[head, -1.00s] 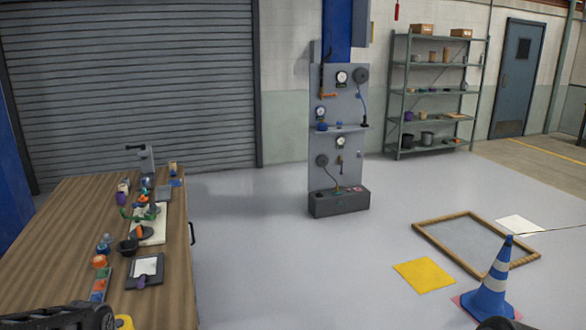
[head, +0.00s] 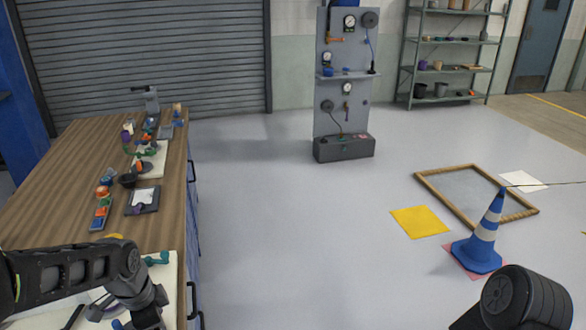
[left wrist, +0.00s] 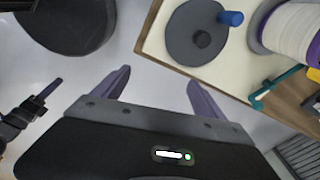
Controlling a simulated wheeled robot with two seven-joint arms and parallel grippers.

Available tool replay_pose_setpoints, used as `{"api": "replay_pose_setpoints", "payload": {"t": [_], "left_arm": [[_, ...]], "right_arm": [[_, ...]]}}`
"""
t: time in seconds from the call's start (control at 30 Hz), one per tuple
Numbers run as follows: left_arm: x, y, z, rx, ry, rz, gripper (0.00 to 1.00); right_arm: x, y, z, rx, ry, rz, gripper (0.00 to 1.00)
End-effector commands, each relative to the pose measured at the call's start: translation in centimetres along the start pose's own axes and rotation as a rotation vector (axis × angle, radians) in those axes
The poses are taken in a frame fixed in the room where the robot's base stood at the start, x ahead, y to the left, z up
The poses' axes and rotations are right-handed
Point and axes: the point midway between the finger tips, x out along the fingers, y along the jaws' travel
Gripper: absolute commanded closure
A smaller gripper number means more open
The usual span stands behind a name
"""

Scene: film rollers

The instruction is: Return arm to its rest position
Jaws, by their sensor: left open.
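My left arm reaches in from the lower left of the head view, over the near end of the wooden table (head: 60,190). My left gripper (left wrist: 158,88) is open in the left wrist view, with its two purple fingers apart and nothing between them. Beyond them is a pale board (left wrist: 165,48) bearing a grey disc (left wrist: 193,35) with a blue handle. A white spool (left wrist: 290,30) and a teal tool (left wrist: 275,88) are beside it. A dark part with a purple bar (left wrist: 47,92), probably my right gripper, shows at the left edge; its jaws are unclear.
Small parts and a framed dark tray (head: 143,201) lie along the table. A blue striped cone (head: 484,235), a yellow mat (head: 419,222) and a wooden frame (head: 517,214) are on the floor right. A gauge panel (head: 345,90) stands behind. The middle floor is clear.

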Motion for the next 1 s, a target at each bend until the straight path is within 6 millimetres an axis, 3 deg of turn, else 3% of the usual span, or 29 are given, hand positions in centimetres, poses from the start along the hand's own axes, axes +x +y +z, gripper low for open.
{"api": "replay_pose_setpoints", "payload": {"t": [0.17,0.27,0.43,0.57,0.7,0.83,0.9,1.0], "left_arm": [[1.8,-0.8,-3.3,-0.219,0.12,-0.061,0.18],[3.9,-0.4,-5.5,-0.365,0.193,-0.063,0.18],[9.8,3.0,-9.6,-0.678,0.304,0.004,0.18],[16.1,9.3,-11.7,-0.972,0.326,0.111,0.18],[21.6,18.4,-11.2,-1.181,0.241,0.22,0.18],[23.9,25.2,-9.7,-1.191,0.128,0.297,0.18],[24.4,27.6,-9.1,-1.18,0.081,0.329,0.18],[24.9,29.6,-8.7,-1.166,0.045,0.356,0.18]], "right_arm": [[0.0,0.2,0.0,0.005,0.0,0.003,0.64],[0.0,0.2,0.0,0.007,-0.001,0.004,0.64],[0.1,0.3,0.1,0.01,-0.003,0.007,0.64],[0.2,0.5,0.2,0.013,-0.006,0.011,0.64],[0.3,0.6,0.4,0.015,-0.011,0.015,0.64],[0.4,0.7,0.6,0.014,-0.014,0.017,0.64],[0.4,0.7,0.6,0.014,-0.015,0.017,0.64],[0.4,0.7,0.7,0.013,-0.016,0.018,0.64]]}}
